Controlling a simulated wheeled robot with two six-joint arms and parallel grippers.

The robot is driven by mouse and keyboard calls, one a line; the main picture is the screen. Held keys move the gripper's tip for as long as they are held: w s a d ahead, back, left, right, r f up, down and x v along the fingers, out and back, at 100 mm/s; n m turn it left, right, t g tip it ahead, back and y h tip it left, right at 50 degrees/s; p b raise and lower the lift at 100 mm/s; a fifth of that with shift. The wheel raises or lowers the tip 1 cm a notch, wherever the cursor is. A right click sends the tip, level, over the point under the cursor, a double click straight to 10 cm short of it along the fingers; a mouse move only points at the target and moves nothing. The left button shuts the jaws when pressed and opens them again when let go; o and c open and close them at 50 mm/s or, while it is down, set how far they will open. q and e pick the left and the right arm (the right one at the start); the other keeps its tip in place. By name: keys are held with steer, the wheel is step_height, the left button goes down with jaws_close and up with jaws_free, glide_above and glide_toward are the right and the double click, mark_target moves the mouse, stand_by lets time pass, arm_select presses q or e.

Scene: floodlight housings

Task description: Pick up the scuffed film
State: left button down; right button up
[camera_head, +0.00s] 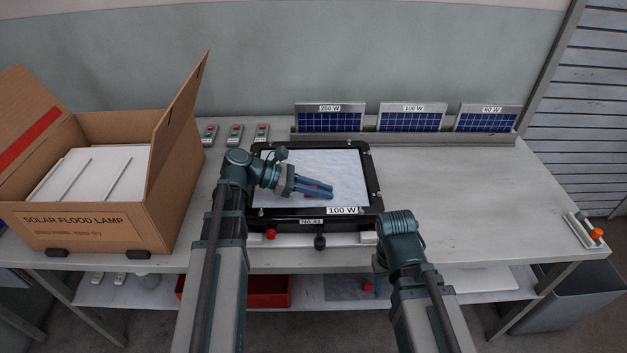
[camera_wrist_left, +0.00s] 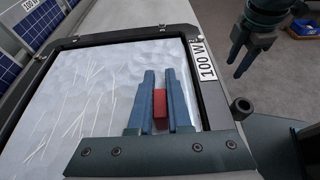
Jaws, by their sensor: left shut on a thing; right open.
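The scuffed film (camera_head: 330,165) is a pale sheet lying inside the black frame of the floodlight housing (camera_head: 377,190), which is labelled 100 W. In the left wrist view the film (camera_wrist_left: 75,90) shows many white scratches. A red tab (camera_wrist_left: 160,104) stands near its labelled edge. My left gripper (camera_head: 330,191) is over the film's lower right part, its blue fingers shut on the red tab, which shows between them in the left wrist view. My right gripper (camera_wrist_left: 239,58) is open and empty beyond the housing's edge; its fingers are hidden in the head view.
An open cardboard box (camera_head: 85,225) with white panels stands at the left. Solar panels (camera_head: 330,118) labelled by wattage line the back ledge. Small switch boxes (camera_head: 236,132) sit behind the housing. The right of the table is clear up to a small orange-tipped item (camera_head: 596,234).

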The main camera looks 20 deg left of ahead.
arm_select(q)
steer(key=shift+r+p, duration=0.8)
steer(key=shift+r, duration=0.05)
steer(key=shift+s+d+r+p, duration=0.1)
steer(key=shift+d+r+p, duration=0.15)
steer(key=shift+r+p, duration=0.35)
steer(key=shift+d+r+p, duration=0.2)
steer(key=shift+r+p, duration=0.35)
steer(key=d, duration=1)
steer(key=s+d+r+p, duration=0.1)
steer(key=d, duration=0.4)
